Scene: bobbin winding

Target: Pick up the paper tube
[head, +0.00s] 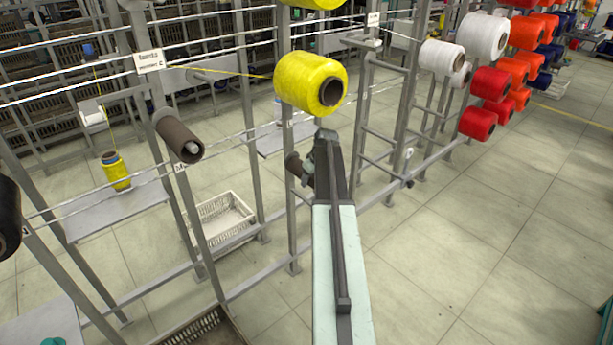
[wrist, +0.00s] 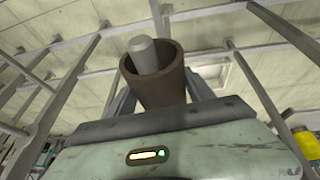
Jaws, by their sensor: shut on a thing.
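The brown paper tube (wrist: 158,88) is in the wrist view, its open end facing up in the picture. A grey peg (wrist: 147,55) shows inside the tube's mouth, so the tube is still around the peg. My gripper (wrist: 160,100) is shut on the tube, one dark finger on each side. In the head view my gripper (head: 306,172) is at the rack post below a big yellow spool, and a small part of the brown tube (head: 292,162) shows at its left. My arm hides most of it there.
Another brown tube (head: 178,138) sits on a peg at left. A yellow spool (head: 311,84) hangs just above my gripper. White spools (head: 441,58) and red spools (head: 478,123) are at right. A white crate (head: 221,220) stands on the floor. Floor at right is clear.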

